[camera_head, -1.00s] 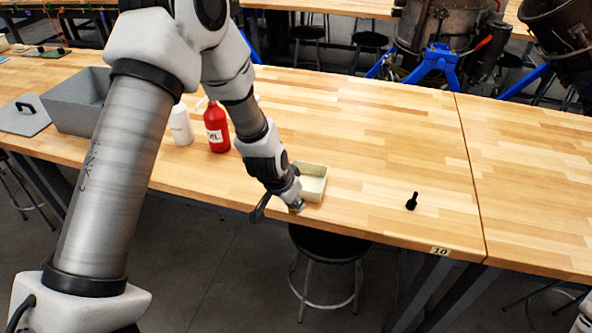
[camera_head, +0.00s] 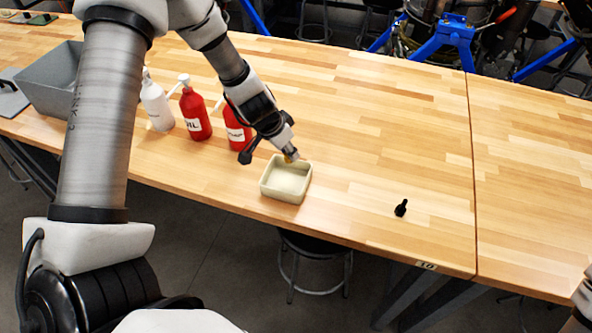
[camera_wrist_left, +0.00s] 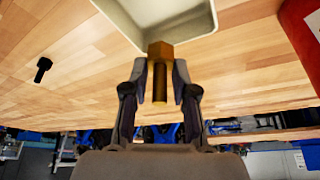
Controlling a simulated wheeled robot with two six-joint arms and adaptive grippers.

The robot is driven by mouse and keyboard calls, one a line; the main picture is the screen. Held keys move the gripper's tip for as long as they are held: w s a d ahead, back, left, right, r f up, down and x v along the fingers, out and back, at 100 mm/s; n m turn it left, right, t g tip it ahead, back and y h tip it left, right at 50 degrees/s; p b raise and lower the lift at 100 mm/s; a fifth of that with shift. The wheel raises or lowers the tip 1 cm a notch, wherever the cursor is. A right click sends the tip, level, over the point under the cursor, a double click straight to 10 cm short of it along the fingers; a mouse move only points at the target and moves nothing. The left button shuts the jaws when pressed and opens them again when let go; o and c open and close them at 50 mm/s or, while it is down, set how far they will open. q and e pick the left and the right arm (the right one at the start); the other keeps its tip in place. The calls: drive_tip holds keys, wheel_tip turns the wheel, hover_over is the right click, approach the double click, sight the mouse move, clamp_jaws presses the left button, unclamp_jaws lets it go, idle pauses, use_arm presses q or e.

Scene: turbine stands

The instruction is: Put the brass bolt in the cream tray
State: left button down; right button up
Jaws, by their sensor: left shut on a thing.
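The cream tray (camera_head: 270,190) sits near the front edge of the wooden table. My left gripper (camera_head: 290,154) is shut on the brass bolt (camera_head: 291,158) at the tray's far rim in the head view; the bolt is small there. In the left wrist view the bolt (camera_wrist_left: 161,52) hangs between the fingers of my left gripper (camera_wrist_left: 160,88), with its hex head toward the tray. The tray's wall (camera_wrist_left: 185,35) shows just beyond the bolt head. I cannot tell whether the bolt is over the tray's inside or its rim. My right gripper is not in view.
A black bolt (camera_head: 401,208) stands on the table right of the tray. Two red bottles (camera_head: 194,115) and a white bottle (camera_head: 156,103) stand to the left, one red bottle close behind my left arm. A grey bin (camera_head: 48,85) is further left. The table's middle is clear.

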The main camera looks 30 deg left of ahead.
use_arm(q)
drive_tip(key=b, duration=0.5)
approach(291, 180)
drive_tip(key=shift+w+d+f, duration=0.25)
drive_tip(key=shift+w+f, duration=0.3)
drive_tip(key=shift+f, duration=0.2)
drive_tip(key=b+x, duration=0.1)
drive_tip(key=x, duration=0.1)
drive_tip(key=b+x, duration=0.2)
drive_tip(key=shift+s+a+f, duration=0.15)
drive_tip(key=shift+f, duration=0.05)
drive_tip(key=shift+r, duration=0.25)
drive_tip(key=shift+s+r, duration=0.15)
drive_tip(key=shift+s, duration=0.15)
drive_tip(key=c, duration=0.9)
unclamp_jaws()
drive_tip(key=shift+w+f, duration=0.15)
drive_tip(key=shift+f, duration=0.1)
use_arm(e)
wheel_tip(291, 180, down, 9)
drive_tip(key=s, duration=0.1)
use_arm(q)
drive_tip(key=shift+r, duration=0.1)
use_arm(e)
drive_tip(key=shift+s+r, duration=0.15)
